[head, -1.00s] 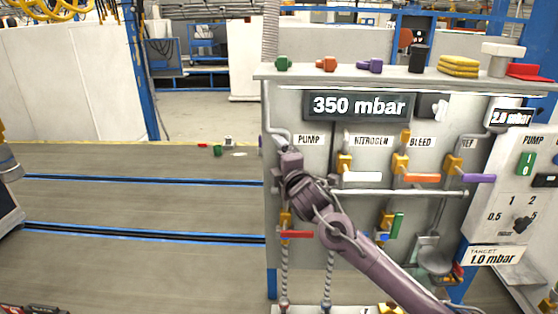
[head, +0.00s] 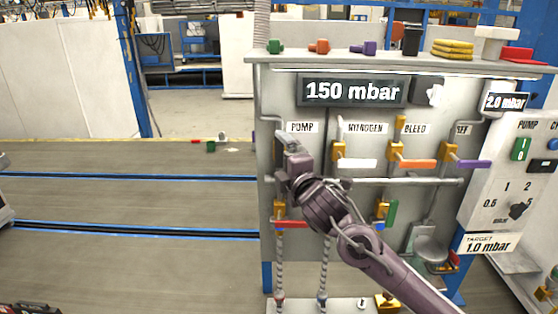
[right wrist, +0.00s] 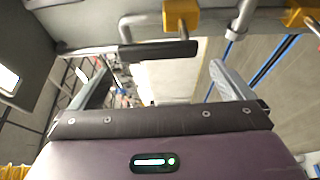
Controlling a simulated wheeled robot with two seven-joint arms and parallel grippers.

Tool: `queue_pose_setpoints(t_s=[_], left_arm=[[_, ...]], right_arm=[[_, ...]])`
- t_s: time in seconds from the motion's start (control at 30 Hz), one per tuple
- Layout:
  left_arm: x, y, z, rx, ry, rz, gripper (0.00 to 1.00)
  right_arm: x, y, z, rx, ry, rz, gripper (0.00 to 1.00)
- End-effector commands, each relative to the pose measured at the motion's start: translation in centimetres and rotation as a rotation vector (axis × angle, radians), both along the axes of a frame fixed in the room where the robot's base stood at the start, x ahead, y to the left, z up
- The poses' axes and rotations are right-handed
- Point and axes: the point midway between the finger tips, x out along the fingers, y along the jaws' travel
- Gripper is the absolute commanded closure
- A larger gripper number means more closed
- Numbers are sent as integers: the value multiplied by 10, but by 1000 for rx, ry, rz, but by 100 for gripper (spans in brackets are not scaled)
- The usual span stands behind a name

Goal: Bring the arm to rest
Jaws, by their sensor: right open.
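My left gripper is not in view.
The panel carries a white handle (head: 354,163), an orange handle (head: 418,163), a purple handle (head: 476,163) and a red handle (head: 292,225). The main display (head: 352,91) reads 150 mbar. A control box (head: 512,185) stands at right.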

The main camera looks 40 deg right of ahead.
Motion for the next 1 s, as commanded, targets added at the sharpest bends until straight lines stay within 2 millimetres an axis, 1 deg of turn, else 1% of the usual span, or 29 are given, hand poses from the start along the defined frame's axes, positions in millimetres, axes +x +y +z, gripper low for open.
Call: queue_pose_setpoints(t_s=[0.53, 0.57, 0.63, 0.67, 0.73, 0.77, 0.8, 0.83, 0.87, 0.9, 0.97, 1.0], left_arm=[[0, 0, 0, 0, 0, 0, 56], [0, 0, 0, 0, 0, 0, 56], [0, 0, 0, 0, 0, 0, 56], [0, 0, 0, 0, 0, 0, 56], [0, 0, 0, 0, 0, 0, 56], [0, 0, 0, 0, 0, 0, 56], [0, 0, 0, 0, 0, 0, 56], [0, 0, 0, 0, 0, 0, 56], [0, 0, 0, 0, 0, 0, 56], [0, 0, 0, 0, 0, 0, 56], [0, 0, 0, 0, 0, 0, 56], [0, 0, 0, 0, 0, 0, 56]], right_arm=[[-1, 0, 0, 0, 1, -1, 0], [-1, 0, -1, 5, 4, -1, 0], [-3, 3, -12, 36, 22, -4, 0], [-4, 5, -20, 61, 37, -6, 0], [-9, 14, -47, 155, 88, -20, 0], [-13, 19, -63, 207, 117, -29, 0], [-20, 28, -86, 289, 164, -47, 0], [-27, 36, -105, 354, 202, -62, 0], [-35, 45, -124, 425, 243, -81, 0], [-47, 58, -149, 521, 298, -112, 0], [-67, 79, -181, 658, 376, -164, 0], [-80, 92, -199, 741, 426, -201, 0]])
